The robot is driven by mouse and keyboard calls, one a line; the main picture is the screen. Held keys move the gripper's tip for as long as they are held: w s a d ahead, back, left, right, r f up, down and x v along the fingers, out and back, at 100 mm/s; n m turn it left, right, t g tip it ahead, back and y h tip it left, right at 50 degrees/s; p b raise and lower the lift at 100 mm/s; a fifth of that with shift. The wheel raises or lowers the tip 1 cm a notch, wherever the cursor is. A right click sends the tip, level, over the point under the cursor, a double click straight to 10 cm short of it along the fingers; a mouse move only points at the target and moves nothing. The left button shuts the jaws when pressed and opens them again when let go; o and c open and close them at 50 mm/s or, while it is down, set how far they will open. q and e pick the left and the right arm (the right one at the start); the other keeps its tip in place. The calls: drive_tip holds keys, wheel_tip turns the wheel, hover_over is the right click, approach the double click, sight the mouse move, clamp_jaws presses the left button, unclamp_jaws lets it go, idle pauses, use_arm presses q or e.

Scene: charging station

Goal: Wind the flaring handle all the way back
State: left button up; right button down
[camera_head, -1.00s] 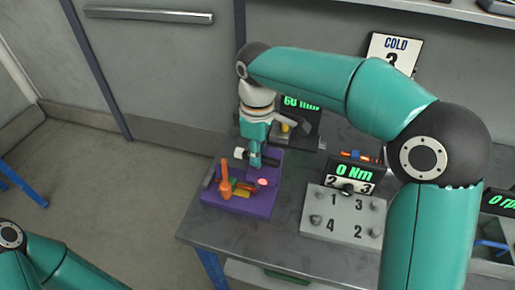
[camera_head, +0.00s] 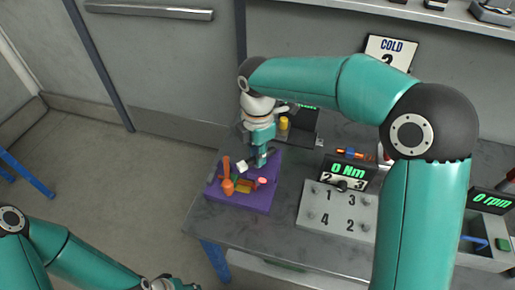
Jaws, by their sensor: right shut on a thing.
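The purple base (camera_head: 248,199) of the flaring tool sits near the table's left corner. An upright orange handle (camera_head: 227,180) stands at its left, with small yellow, green and pink parts beside it. My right gripper (camera_head: 261,162) points down over the back of the base and is shut on what seems to be the flaring handle. A white block-like end (camera_head: 242,167) shows just left of the fingers. The fingers hide most of the handle, so its exact angle is unclear. My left gripper (camera_head: 172,284) is partly visible at the bottom edge, away from the tool.
A grey numbered plate (camera_head: 330,222) with a display reading 0 Nm (camera_head: 346,170) stands right of the tool. A dark device with a yellow part (camera_head: 284,123) stands behind my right gripper. The floor left of the table is clear.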

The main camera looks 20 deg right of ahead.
drive_tip(key=n+p, duration=0.2)
drive_tip(key=n, duration=0.3)
drive_tip(key=shift+w+r, duration=0.1)
drive_tip(key=shift+n, duration=0.4)
drive_tip(key=c, duration=1.1)
unclamp_jaws()
wheel_tip(320, 180, up, 12)
drive_tip(key=shift+f, duration=0.1)
